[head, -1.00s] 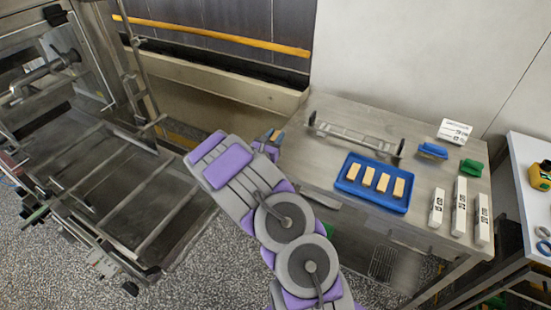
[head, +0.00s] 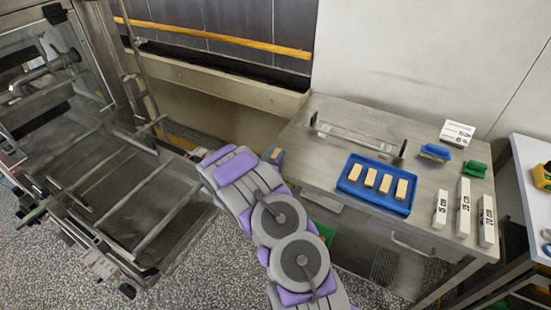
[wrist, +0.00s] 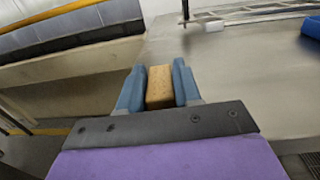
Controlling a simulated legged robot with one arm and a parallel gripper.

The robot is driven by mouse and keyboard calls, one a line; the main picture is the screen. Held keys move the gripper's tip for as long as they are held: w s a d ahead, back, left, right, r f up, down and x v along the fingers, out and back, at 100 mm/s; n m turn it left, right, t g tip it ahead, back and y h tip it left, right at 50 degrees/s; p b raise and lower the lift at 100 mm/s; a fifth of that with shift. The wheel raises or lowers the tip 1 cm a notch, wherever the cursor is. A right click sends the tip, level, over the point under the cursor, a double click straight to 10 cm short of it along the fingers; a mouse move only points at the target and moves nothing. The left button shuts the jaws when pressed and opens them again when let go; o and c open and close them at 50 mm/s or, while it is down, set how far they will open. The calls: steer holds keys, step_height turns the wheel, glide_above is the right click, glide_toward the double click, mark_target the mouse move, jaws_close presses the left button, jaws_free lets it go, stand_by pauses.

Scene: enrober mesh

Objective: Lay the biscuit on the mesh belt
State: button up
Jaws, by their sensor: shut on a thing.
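In the wrist view my gripper (wrist: 158,88) has its two blue fingers shut on a tan biscuit (wrist: 160,86). In the head view my gripper (head: 274,155) shows small beyond my arm, by the left edge of the steel table, and the held biscuit is mostly hidden there. The mesh belt (head: 120,195) appears to be the low dark bed with metal crossbars at the left, inside the machine frame. My gripper is to the right of it, apart from it. Several other biscuits (head: 370,178) lie in a row in a blue tray (head: 378,203) on the table.
The steel table (head: 330,165) also holds a metal rail (head: 355,138), white labelled blocks (head: 463,208), a white sign (head: 457,133), and blue (head: 435,152) and green (head: 477,170) items. Upright posts of the machine frame (head: 140,75) stand behind the belt.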

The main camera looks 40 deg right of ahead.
steer(key=shift+f, duration=0.5)
steer(key=shift+f, duration=0.1)
